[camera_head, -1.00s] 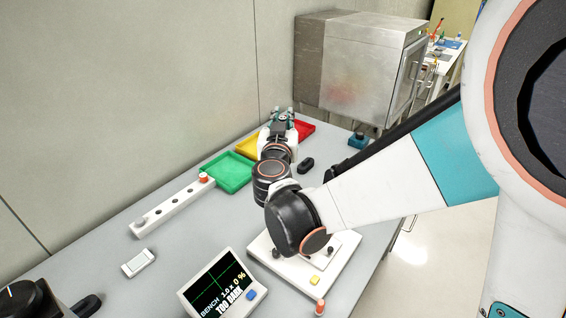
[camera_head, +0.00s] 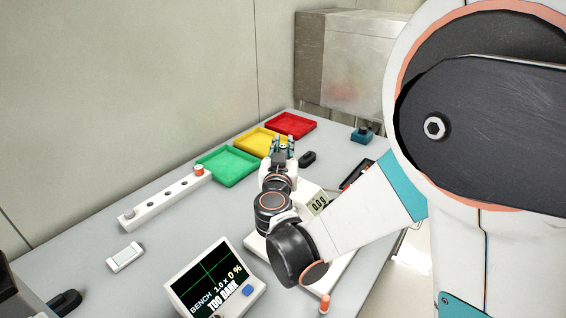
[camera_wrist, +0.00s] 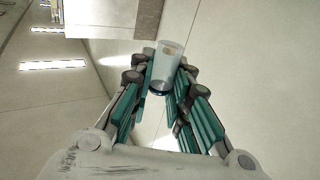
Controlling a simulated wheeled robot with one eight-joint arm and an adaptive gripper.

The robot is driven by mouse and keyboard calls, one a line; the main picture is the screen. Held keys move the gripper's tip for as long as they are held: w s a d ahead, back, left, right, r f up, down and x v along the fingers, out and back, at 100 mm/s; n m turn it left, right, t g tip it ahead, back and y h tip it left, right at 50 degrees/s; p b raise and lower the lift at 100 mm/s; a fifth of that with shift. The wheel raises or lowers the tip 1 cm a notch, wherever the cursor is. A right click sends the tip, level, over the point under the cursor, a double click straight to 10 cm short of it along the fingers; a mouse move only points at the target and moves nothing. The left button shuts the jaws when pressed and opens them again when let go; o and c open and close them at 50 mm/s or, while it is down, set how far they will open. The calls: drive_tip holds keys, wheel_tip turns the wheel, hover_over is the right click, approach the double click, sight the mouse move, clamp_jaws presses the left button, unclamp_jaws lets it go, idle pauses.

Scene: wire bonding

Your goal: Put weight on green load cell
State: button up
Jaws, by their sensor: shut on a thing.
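My gripper (camera_head: 284,141) is in front of the yellow and red trays in the head view. In the wrist view my gripper (camera_wrist: 164,88) is shut on a pale, glassy-looking cylinder (camera_wrist: 168,62) with a dark lower end, which appears to be the weight. In the head view I cannot make the cylinder out. A green tray (camera_head: 228,167) lies to the left of my gripper. No other green thing that looks like a load cell is visible. My arm covers part of a white device with a 0.0 g readout (camera_head: 317,204).
A yellow tray (camera_head: 262,142) and a red tray (camera_head: 291,126) stand behind the green one. A white rail (camera_head: 166,200) with an orange-topped piece lies left. A bench monitor (camera_head: 214,280) reads TOO DARK. A dark object (camera_head: 308,158) lies right of my gripper.

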drive_tip(key=shift+f+b, duration=1.15)
drive_tip(key=shift+f, duration=0.7)
drive_tip(key=shift+f, duration=0.2)
drive_tip(key=o, duration=0.7)
drive_tip(key=shift+r, duration=0.1)
drive_tip(key=shift+r, duration=0.25)
drive_tip(key=s, duration=0.4)
drive_tip(key=s+p, duration=0.1)
drive_tip(key=s, duration=0.3)
drive_tip(key=s+a+p, duration=0.1)
drive_tip(key=s, duration=0.3)
drive_tip(key=shift+f, duration=0.15)
